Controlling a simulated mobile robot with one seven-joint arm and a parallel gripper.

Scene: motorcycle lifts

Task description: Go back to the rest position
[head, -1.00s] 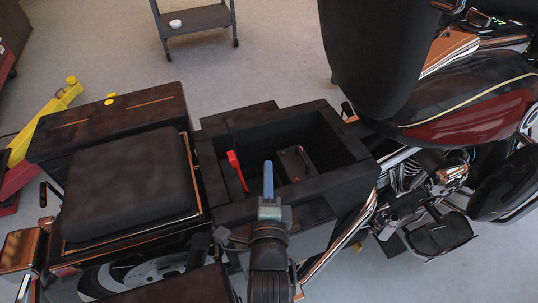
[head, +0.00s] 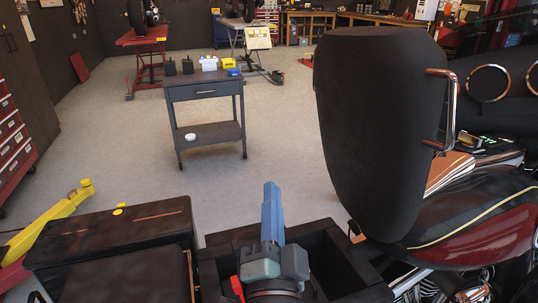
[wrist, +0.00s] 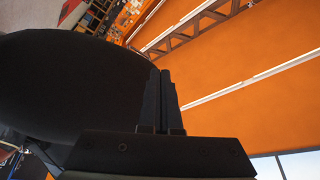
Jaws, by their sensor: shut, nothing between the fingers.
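My gripper (head: 272,212) stands upright in the lower middle of the head view, its blue fingers shut with nothing between them. It is in front of the open dark box (head: 222,239) of the motorcycle, and my arm hides much of that box. The wrist view shows the dark fingers (wrist: 160,100) together, pointing up toward an orange ceiling. A red part (head: 237,288) shows at the box's near left side.
The raised black seat (head: 375,130) stands close to the right of my gripper and fills the left of the wrist view. A dark cart (head: 205,92) with bottles and boxes stands beyond on open floor. A yellow lift arm (head: 45,220) is at left.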

